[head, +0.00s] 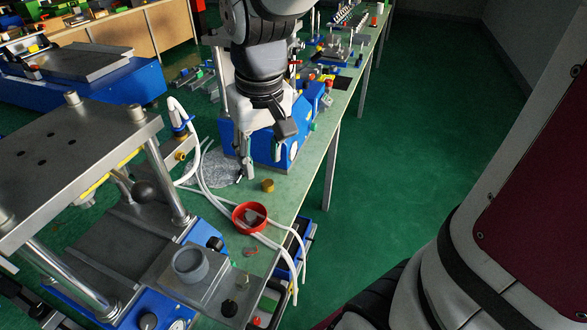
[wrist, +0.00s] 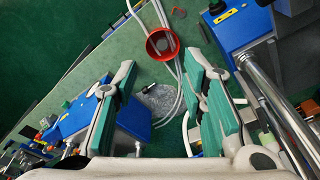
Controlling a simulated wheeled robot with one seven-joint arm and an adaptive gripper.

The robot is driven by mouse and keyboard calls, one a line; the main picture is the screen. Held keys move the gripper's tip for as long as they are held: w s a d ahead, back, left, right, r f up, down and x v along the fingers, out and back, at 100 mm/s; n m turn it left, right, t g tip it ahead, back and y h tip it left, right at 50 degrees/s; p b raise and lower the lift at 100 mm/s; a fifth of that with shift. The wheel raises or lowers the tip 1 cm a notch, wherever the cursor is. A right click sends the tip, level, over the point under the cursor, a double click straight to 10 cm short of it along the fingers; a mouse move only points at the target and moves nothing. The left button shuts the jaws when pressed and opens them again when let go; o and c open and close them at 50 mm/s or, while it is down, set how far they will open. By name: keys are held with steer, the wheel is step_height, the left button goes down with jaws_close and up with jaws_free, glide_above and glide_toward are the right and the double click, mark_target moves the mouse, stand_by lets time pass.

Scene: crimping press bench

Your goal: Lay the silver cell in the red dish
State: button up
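The red dish (head: 237,222) stands on the green bench near its right edge, and it shows at the top middle of the wrist view (wrist: 150,48). A small grey shape (head: 252,216) lies inside the dish; it looks like the silver cell, but it is too small to be sure. In the wrist view a pale grey patch (wrist: 162,43) shows inside the dish too. My gripper (head: 262,165) is above the bench, farther back than the dish. Its two fingers are wide apart in the wrist view (wrist: 165,75), with nothing held between them.
A brass cylinder (head: 267,186) stands on the bench behind the dish. White tubes (head: 215,197) run past the dish, and a crumpled clear bag (head: 214,168) lies left of my gripper. A metal press (head: 75,165) fills the left front. A blue machine (head: 265,147) is behind my gripper.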

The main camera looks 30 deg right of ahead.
steer(key=s+r+t, duration=0.1)
steer(key=s+r, duration=0.1)
steer(key=s, duration=0.5)
steer(key=s+r+t, duration=0.1)
steer(key=s+r, duration=0.2)
steer(key=s, duration=0.5)
steer(key=shift+r, duration=0.1)
steer(key=shift+r+p, duration=0.95)
steer(key=shift+r, duration=0.1)
